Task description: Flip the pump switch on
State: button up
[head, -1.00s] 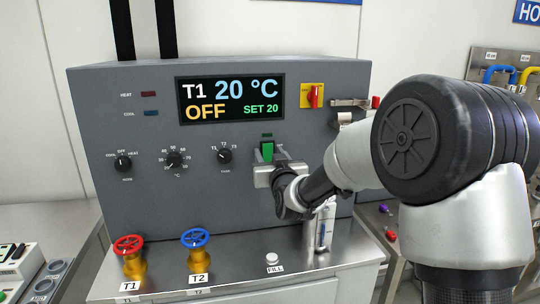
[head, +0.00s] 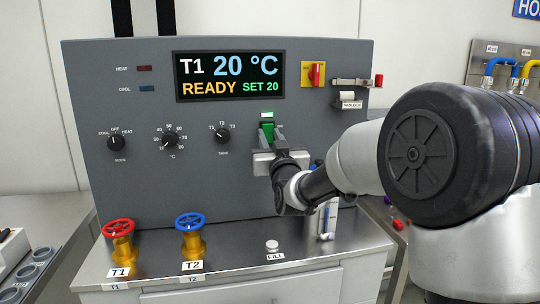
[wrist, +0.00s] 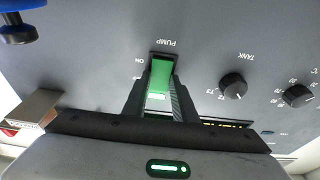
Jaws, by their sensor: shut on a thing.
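The display (head: 229,76) reads T1, 20 °C, READY, SET 20. Part of the switch is hidden by the gripper.
Mode, temperature and tank knobs (head: 222,135) are left of the switch. A red handle on a yellow plate (head: 317,73) is up to the right. Red (head: 119,230) and blue (head: 190,222) valve wheels and a FILL button (head: 272,245) are on the steel counter below.

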jog(key=shift+t+b, duration=0.3)
jog(key=shift+b, duration=0.2)
jog(key=o, duration=1)
jog(key=shift+o, duration=0.2)
jog(key=v, duration=1.7)
jog(key=shift+s, duration=0.2)
jog(key=shift+d+f, duration=0.1)
jog(key=shift+d, duration=0.05)
